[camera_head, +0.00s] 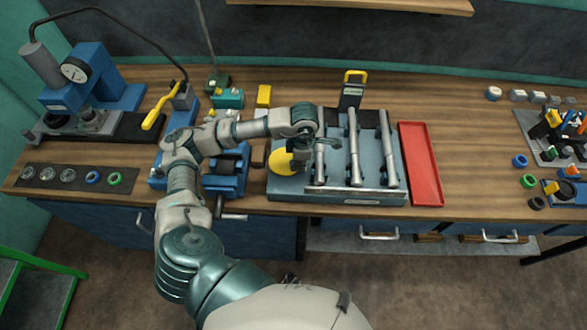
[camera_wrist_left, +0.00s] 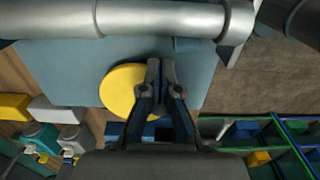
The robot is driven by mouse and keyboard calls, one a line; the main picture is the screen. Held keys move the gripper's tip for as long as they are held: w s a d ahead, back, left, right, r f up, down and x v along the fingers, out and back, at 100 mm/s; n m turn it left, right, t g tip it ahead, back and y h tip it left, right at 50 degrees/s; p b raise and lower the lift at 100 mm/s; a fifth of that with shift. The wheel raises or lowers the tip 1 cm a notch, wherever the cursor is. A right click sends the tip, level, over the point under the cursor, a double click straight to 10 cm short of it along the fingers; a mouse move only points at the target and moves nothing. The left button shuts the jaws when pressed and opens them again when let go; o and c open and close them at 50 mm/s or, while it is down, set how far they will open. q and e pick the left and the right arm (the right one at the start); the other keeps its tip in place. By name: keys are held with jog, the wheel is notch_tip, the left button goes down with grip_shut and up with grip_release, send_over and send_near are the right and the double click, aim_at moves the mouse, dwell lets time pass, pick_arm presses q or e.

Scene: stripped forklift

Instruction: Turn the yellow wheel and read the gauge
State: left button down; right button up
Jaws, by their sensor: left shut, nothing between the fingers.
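A round yellow wheel (camera_head: 283,162) is at the left side of a grey-blue tray-like fixture on the bench. In the left wrist view the yellow disc (camera_wrist_left: 117,88) lies flat against a blue-grey surface. My left gripper (camera_head: 301,158) is over the wheel's right side, its fingers shut and empty. In the left wrist view the shut fingertips (camera_wrist_left: 160,70) overlap the disc's right edge; I cannot tell if they touch it. A round white-faced gauge (camera_head: 75,70) is on a blue press at the bench's left; its reading is too small to tell. My right gripper is not in view.
The grey-blue fixture (camera_head: 350,195) carries several metal cylinders (camera_head: 353,148). A red tray (camera_head: 421,160) lies to its right. A blue vise (camera_head: 225,180) stands left of the wheel, partly behind my arm.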

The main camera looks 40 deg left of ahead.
aim_at(283, 168)
pick_arm(q)
jog(key=shift+s+a, duration=0.35)
jog(key=shift+a, duration=0.1)
jog(key=shift+s+a, duration=0.1)
jog(key=shift+s+a+b, duration=0.3)
jog(key=shift+a+b, duration=0.05)
jog(key=shift+a, duration=0.35)
jog(key=shift+s+a, duration=0.2)
jog(key=shift+a, duration=0.05)
jog(key=shift+s+a, duration=0.2)
jog(key=shift+a, duration=0.1)
jog(key=shift+s+a+b, duration=0.35)
jog(key=shift+a+b, duration=0.05)
jog(key=shift+a, duration=0.3)
jog(key=shift+w+d+r+p, duration=0.1)
jog(key=shift+d+r+p, duration=0.1)
jog(key=shift+r+p, duration=1.25)
jog(key=shift+w+d+r+p, duration=0.15)
jog(key=shift+r+p, duration=0.6)
jog(key=shift+r, duration=1.35)
jog(key=shift+d, duration=0.1)
